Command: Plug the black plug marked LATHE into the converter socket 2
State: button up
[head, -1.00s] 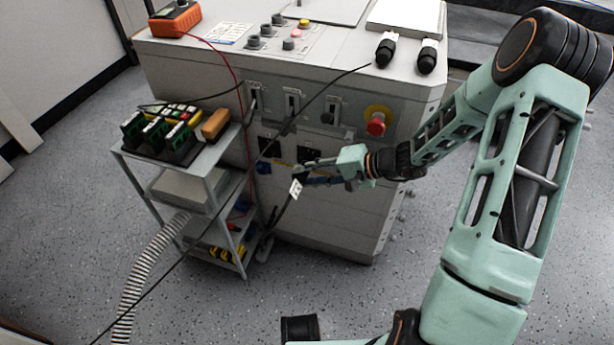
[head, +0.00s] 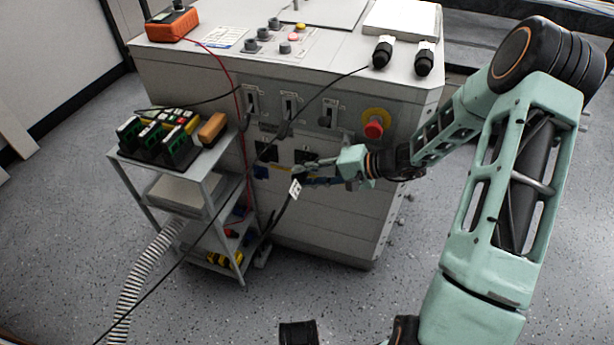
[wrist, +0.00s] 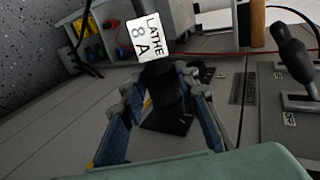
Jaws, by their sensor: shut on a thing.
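My gripper (wrist: 160,84) is shut on the black LATHE plug (wrist: 165,92), which sits between its blue-padded fingers in the wrist view. A white tag reading LATHE 8 A (wrist: 148,37) hangs at the plug's cable; the tag also shows in the head view (head: 295,188). In the head view my gripper (head: 306,170) is in front of the grey converter cabinet (head: 330,222), close below a dark socket (head: 306,153). A black socket plate (wrist: 168,121) lies behind the plug in the wrist view. I cannot read the socket numbers or tell if plug and socket touch.
Another dark socket (head: 268,149) is to the left. Lever switches (head: 289,106) and a red emergency button (head: 374,126) are above. A grey cart (head: 204,172) with devices stands at the left. Black cables cross before the cabinet. Two black plugs stand on top.

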jog(key=shift+f+y+b, duration=0.3)
jog(key=shift+y+b, duration=0.2)
jog(key=shift+b, duration=0.55)
jog(key=shift+d+f+t+y, duration=0.15)
jog(key=shift+t+y, duration=0.55)
jog(key=shift+y, duration=0.7)
jog(key=shift+f+t+y, duration=0.25)
jog(key=shift+t+y, duration=0.05)
jog(key=shift+y, duration=0.7)
